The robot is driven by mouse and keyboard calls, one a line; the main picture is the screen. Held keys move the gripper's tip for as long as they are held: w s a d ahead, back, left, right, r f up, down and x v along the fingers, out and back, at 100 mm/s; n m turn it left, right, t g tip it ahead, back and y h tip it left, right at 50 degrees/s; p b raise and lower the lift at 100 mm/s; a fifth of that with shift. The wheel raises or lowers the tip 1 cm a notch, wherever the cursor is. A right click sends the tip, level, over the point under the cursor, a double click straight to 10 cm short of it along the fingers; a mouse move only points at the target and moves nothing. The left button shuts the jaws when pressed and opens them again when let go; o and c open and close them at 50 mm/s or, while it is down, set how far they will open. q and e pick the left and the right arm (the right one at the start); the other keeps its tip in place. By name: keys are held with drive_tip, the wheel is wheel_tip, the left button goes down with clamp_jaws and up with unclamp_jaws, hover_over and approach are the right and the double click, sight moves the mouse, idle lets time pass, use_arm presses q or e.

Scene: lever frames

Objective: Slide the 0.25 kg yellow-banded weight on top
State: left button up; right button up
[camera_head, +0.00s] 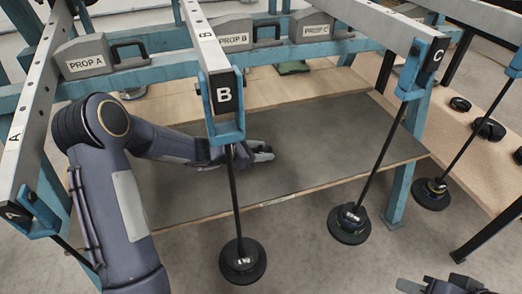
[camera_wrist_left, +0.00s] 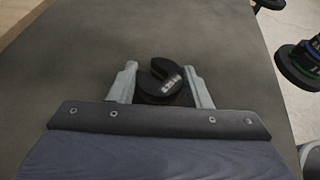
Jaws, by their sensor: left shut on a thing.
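My left gripper (camera_head: 262,152) reaches in from the left, low over the grey mat behind the hanger rod of beam B. The hanger under beam B carries a black disc stack (camera_head: 242,262). The hanger under beam C carries a stack (camera_head: 348,226) with blue-green banding. The far-right hanger's stack (camera_head: 431,195) shows a yellowish band. My right gripper (camera_head: 445,288) is only partly visible at the bottom edge.
Beam B (camera_head: 206,45) and beam C (camera_head: 385,25) run overhead with hanging rods. Grey props (camera_head: 84,56) stand on the teal frame behind. Several black pieces (camera_head: 488,128) lie on the right-hand wooden board. The grey mat (camera_head: 330,150) is clear right of my left gripper.

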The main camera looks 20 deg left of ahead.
use_arm(q)
drive_tip(key=shift+f, duration=0.1)
drive_tip(key=o, duration=1)
drive_tip(key=shift+o, duration=0.2)
drive_tip(key=shift+a, duration=0.1)
drive_tip(key=p+v, duration=0.2)
drive_tip(key=v, duration=0.5)
drive_tip(key=shift+s+a+r+p, duration=0.2)
drive_tip(key=shift+s+r+p, duration=0.1)
drive_tip(key=shift+p, duration=0.1)
